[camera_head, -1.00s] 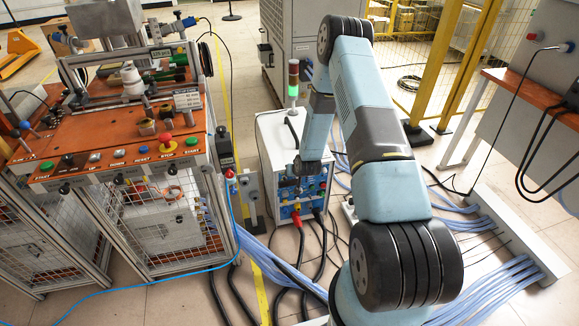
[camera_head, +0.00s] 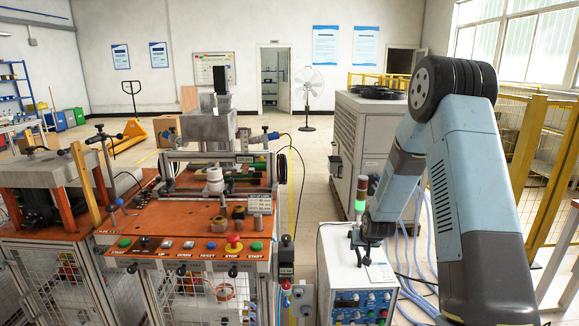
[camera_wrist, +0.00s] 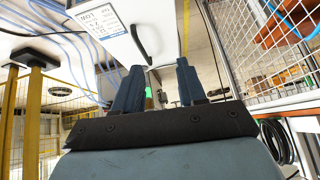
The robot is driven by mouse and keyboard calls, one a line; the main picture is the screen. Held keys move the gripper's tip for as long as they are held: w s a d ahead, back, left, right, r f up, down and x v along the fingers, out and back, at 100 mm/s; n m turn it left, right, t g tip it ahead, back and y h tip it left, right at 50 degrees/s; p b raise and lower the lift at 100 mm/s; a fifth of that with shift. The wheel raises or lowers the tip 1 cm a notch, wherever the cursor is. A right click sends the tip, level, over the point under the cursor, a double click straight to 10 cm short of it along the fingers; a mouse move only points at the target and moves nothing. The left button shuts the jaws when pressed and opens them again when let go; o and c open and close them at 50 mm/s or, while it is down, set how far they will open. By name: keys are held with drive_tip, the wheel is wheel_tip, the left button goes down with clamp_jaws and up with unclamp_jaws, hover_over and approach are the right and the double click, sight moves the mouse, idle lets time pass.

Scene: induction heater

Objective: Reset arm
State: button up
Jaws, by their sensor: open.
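My arm is bent at a high elbow on the right of the head view, and its forearm slopes down to the left. My gripper (camera_head: 364,250) hangs at the end of it, over or in front of the white heater unit (camera_head: 340,262); I cannot tell the gap. In the wrist view my gripper (camera_wrist: 160,82) shows two blue-grey fingers spread apart with nothing between them. The heater unit's white surface with a printed label (camera_wrist: 98,22) is at the top of that view.
A signal light (camera_head: 361,193) glows green close by my wrist. The orange-topped workbench (camera_head: 180,218) with buttons stands to the left. A large grey cabinet (camera_head: 365,135) is behind, and yellow fence posts (camera_head: 525,140) are at the right. Open floor lies farther back.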

drive_tip(key=w+a+r+v, duration=0.1)
drive_tip(key=w+r+v, duration=0.1)
drive_tip(key=v, duration=2.8)
drive_tip(key=s+a+r, duration=0.1)
drive_tip(key=s+r, duration=0.4)
drive_tip(key=s, duration=0.8)
drive_tip(key=s+a+r+g, duration=0.1)
drive_tip(key=s+r, duration=0.4)
drive_tip(key=s, duration=0.8)
drive_tip(key=shift+n+g+h, duration=0.3)
